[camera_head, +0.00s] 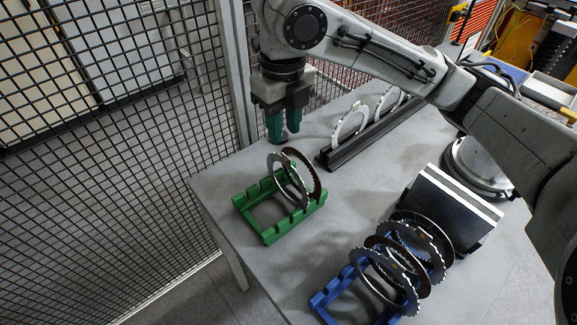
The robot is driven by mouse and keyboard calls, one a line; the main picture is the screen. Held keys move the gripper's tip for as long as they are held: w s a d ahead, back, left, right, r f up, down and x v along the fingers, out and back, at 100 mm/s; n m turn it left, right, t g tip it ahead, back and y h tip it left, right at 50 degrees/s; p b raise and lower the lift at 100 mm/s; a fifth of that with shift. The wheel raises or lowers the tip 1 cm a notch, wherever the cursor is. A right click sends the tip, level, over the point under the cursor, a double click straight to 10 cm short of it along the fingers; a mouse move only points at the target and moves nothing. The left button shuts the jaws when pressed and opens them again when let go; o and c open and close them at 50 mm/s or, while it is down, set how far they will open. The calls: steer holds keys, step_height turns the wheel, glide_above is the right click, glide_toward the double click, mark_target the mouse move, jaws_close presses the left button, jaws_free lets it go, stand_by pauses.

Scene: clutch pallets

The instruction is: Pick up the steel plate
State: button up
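Steel plates stand in three places, and I cannot tell which one the task means. In the green rack (267,236), a silver ring-shaped plate (274,166) stands upright, with a darker brown plate (318,180) beside it. In the blue rack (322,303), several toothed silver and dark plates (413,300) lean close together. Silver toothed plates (340,130) also stand in a black rail at the back. My gripper (284,137) has green fingers pointing down, above the table behind the green rack, apart from the plates. No plate shows between its fingers.
The grey table (222,185) has free room around the green rack. The black rail (375,135) lies behind it. A black and white block (450,207) stands right, near a round metal base (478,165). A wire mesh fence (120,150) rises along the left and back.

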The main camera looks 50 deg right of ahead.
mark_target(287, 159)
steer(key=f, duration=0.6)
steer(key=f+p, duration=0.1)
steer(key=f, duration=0.2)
steer(key=shift+s+d+f, duration=0.1)
steer(key=shift+d+f, duration=0.15)
steer(key=shift+f, duration=0.1)
jaws_close()
stand_by(1.1)
